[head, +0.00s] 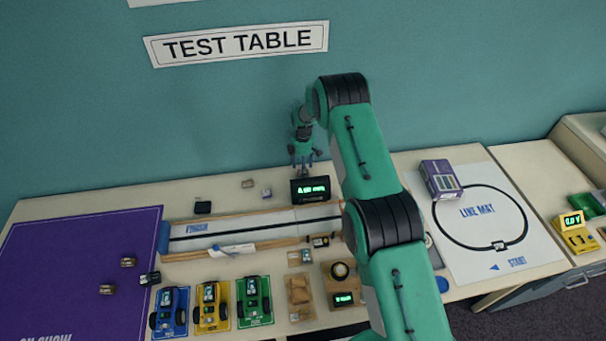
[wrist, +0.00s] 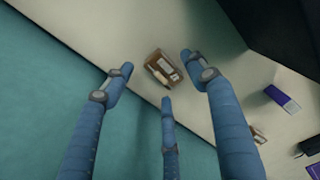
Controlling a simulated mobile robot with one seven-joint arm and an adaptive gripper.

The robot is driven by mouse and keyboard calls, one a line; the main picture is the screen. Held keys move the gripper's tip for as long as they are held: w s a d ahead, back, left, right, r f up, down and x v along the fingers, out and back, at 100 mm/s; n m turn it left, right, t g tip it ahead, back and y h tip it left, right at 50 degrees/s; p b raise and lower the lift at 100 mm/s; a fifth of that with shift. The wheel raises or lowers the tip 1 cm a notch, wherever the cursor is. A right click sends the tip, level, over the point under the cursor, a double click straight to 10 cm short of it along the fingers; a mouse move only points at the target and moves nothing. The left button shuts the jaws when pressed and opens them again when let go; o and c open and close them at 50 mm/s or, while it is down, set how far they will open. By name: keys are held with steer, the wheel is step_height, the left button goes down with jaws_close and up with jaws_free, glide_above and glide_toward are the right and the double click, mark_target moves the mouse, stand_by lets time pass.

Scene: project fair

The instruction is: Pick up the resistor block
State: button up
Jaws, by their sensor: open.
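A small brown block (wrist: 162,68) with pale and dark parts on top lies on the table in the wrist view; it looks like the resistor block, though its details are too small to be sure. My gripper (wrist: 157,85) is open and empty, its blue fingers spread around the block in the picture and apart from it. In the head view my gripper (head: 304,163) points down behind the black display box (head: 311,190), near the wall. I cannot make out the block there; the display box seems to hide it.
A purple-and-white block (head: 266,193) and a small brown block (head: 247,183) lie left of the display box. A black block (head: 203,207) is further left. The wooden-edged track (head: 270,222) runs in front. The teal wall (wrist: 50,75) is close behind my gripper.

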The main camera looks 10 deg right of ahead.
steer(key=shift+f, duration=0.6)
steer(key=shift+c, duration=0.5)
steer(key=c, duration=1.2)
